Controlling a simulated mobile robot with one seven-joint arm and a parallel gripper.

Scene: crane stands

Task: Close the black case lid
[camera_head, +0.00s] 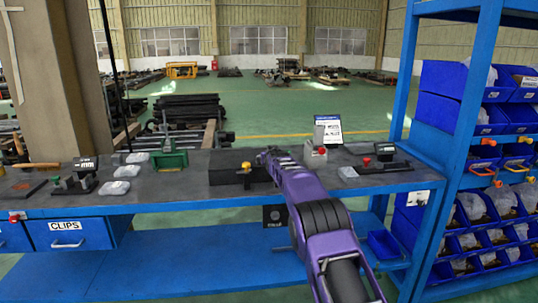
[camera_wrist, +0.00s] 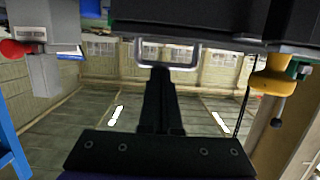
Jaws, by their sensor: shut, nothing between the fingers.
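The black case (camera_head: 228,167) sits on the dark bench top in the middle of the head view. My arm partly hides its right side, and I cannot tell the lid's angle. In the wrist view, a black body that looks like the case (camera_wrist: 215,28) fills the top, with a metal loop handle (camera_wrist: 168,66) at its edge. My gripper (camera_head: 266,158) is just right of the case, and its dark fingers also show in the wrist view (camera_wrist: 160,76), close together with nothing between them. The fingertips look close to the handle; contact is unclear.
A yellow knob (camera_head: 246,166) stands by the case, near my gripper. A grey device with a red knob (camera_head: 318,153) and a black clamp (camera_head: 384,160) are to the right. A green holder (camera_head: 170,160) is left. The blue rack (camera_head: 462,150) bounds the right side.

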